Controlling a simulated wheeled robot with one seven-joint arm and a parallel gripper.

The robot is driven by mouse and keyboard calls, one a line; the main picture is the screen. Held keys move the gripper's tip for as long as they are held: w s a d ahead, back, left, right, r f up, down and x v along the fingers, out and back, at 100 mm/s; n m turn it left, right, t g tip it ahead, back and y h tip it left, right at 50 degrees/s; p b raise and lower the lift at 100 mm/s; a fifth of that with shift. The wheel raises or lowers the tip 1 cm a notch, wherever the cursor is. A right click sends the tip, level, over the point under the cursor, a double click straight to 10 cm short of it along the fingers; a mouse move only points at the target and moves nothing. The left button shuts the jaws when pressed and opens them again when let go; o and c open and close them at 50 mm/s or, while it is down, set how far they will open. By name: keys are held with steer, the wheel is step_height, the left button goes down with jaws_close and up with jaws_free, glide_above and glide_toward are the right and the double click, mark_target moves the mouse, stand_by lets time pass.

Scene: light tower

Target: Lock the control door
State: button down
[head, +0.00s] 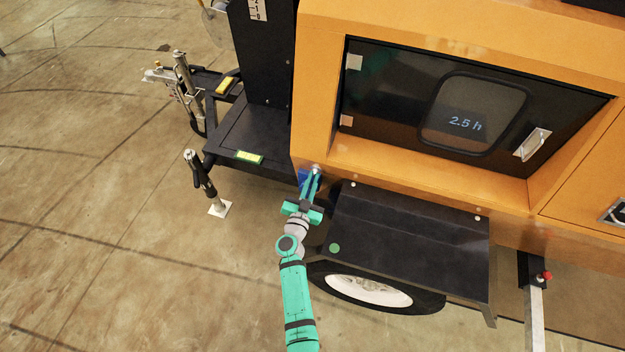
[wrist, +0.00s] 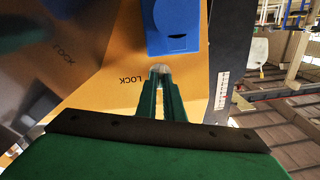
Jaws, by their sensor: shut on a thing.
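The control door (head: 390,95) is a dark panel set in the orange housing. It looks closed, with a window showing "2.5 h" and a silver handle (head: 532,145) at its right. My gripper (head: 316,173) is at the lower left corner of the housing. In the wrist view my gripper (wrist: 160,78) has its green fingers shut on a small silvery piece (wrist: 160,69), mostly hidden between the tips. A blue block (wrist: 180,27) sits just beyond it on the orange panel. An upside-down "LOCK" label (wrist: 132,80) is beside the fingers.
A second upside-down label (wrist: 63,52) is farther left. A black fender (head: 410,240) over a wheel (head: 368,291) lies right of my arm. The black trailer frame (head: 245,135) and a jack leg (head: 201,175) are to the left. Concrete floor is open at lower left.

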steer(key=shift+w+d+r, duration=0.1)
steer(key=shift+d+m+t+y, duration=0.15)
steer(key=shift+m+y, duration=0.1)
steer(key=shift+m, duration=0.65)
steer(key=shift+d+m+t+y, duration=0.15)
steer(key=shift+m+y, duration=0.1)
steer(key=shift+m, duration=0.65)
steer(key=c, duration=1.9)
jaws_free()
steer(key=shift+w+a+r, duration=0.1)
steer(key=shift+o, duration=0.2)
steer(key=shift+a, duration=0.15)
steer(key=shift+f, duration=0.2)
steer(key=s+a, duration=0.1)
steer(key=s, duration=0.6)
steer(key=shift+s+a, duration=0.15)
steer(key=shift+s, duration=0.15)
